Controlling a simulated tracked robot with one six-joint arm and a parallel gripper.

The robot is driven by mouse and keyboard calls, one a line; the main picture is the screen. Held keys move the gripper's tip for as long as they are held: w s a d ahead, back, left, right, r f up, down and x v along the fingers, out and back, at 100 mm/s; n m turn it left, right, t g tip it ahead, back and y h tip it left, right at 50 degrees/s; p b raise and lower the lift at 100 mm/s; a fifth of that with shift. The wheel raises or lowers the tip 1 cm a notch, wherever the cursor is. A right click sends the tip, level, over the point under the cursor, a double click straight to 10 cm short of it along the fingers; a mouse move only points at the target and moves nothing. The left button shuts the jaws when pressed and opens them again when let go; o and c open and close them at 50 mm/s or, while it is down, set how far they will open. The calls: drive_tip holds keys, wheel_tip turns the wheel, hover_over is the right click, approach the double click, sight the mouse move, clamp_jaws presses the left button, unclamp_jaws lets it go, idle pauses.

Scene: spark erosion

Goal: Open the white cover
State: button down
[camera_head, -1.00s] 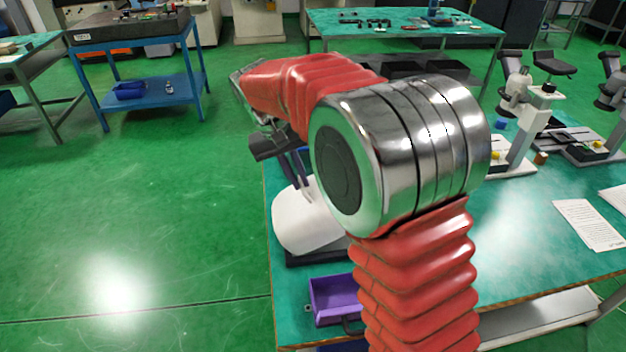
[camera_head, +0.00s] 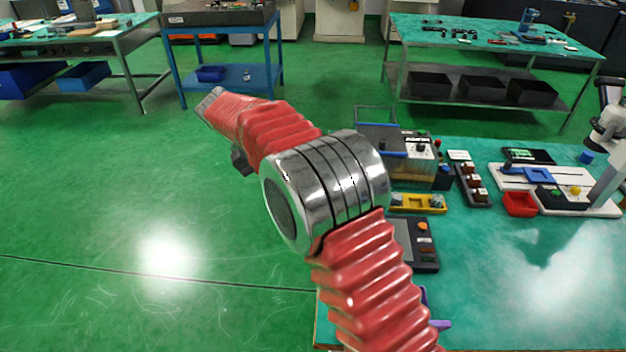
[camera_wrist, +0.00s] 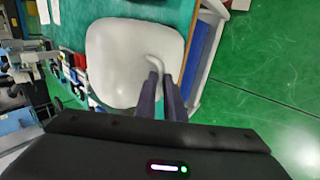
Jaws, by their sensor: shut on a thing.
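The white cover (camera_wrist: 125,55) fills the upper middle of the wrist view, a smooth pale panel with rounded corners. A curved white handle (camera_wrist: 156,64) sits near its right edge. My gripper (camera_wrist: 160,80) has its two dark fingers close together at this handle, shut on it. In the head view the cover is not visible, and my red and silver arm blocks part of the bench. Only a dark piece of my gripper (camera_head: 241,160) shows beneath the arm there, with its fingertips hidden.
The green bench (camera_head: 520,270) carries a dark control box (camera_head: 425,245), a yellow part (camera_head: 418,202), a red bin (camera_head: 519,204) and a white-based fixture (camera_head: 590,204). A blue cart (camera_head: 222,75) stands at the back. Green floor is open to the left.

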drive_tip(key=shift+a+f, duration=2.05)
drive_tip(key=c, duration=1.8)
unclamp_jaws()
drive_tip(key=shift+r, duration=0.1)
drive_tip(key=shift+c, duration=0.2)
drive_tip(key=v, duration=0.7)
drive_tip(key=shift+a, duration=0.2)
drive_tip(key=shift+r, duration=0.1)
